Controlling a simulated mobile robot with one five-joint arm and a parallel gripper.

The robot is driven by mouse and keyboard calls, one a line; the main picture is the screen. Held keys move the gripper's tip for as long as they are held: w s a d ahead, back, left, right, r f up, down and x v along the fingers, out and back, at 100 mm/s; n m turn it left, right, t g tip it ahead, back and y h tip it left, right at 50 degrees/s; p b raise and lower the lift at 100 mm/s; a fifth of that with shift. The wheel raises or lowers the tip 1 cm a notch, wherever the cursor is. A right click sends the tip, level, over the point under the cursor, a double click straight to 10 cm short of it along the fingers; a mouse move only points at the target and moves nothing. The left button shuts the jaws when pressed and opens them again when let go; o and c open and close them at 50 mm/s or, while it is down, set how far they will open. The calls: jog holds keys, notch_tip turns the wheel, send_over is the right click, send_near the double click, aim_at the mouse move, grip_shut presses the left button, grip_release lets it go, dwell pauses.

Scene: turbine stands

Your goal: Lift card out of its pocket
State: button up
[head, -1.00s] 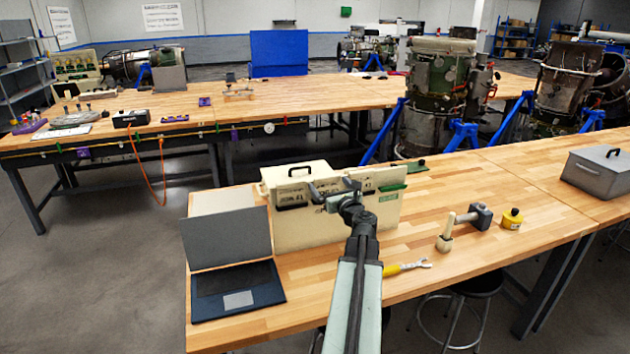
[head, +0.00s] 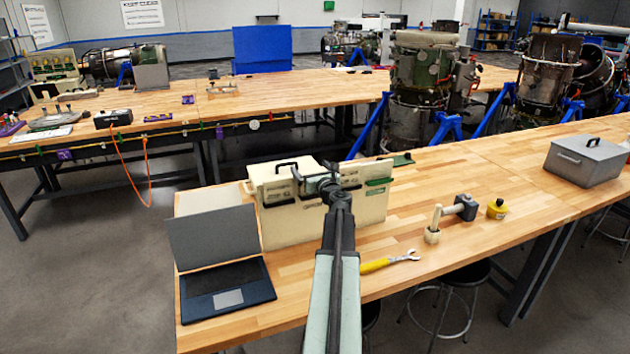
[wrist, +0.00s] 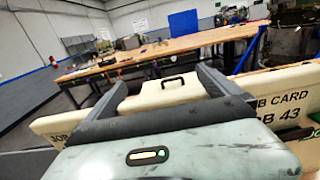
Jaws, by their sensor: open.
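A cream upright panel (head: 345,215) stands on the near bench, with dark-edged pockets and printed labels along its top. A green strip (head: 378,182) shows at the panel's upper right. My gripper (head: 316,177) is open and empty at the panel's upper middle. Its two fingers (wrist: 165,92) show wide apart in the wrist view, with the panel partly hidden behind my wrist. I cannot tell which card lies between them, or any contact.
A cream case with a black handle (head: 286,166) stands behind the panel. An open laptop (head: 222,270) is at left. A yellow-handled wrench (head: 385,263), a mallet (head: 452,214), a yellow tape measure (head: 497,209) and a grey metal box (head: 586,162) lie to the right.

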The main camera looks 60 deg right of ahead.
jog(key=shift+s, duration=0.1)
jog(key=shift+c, duration=0.7)
jog(key=c, duration=0.9)
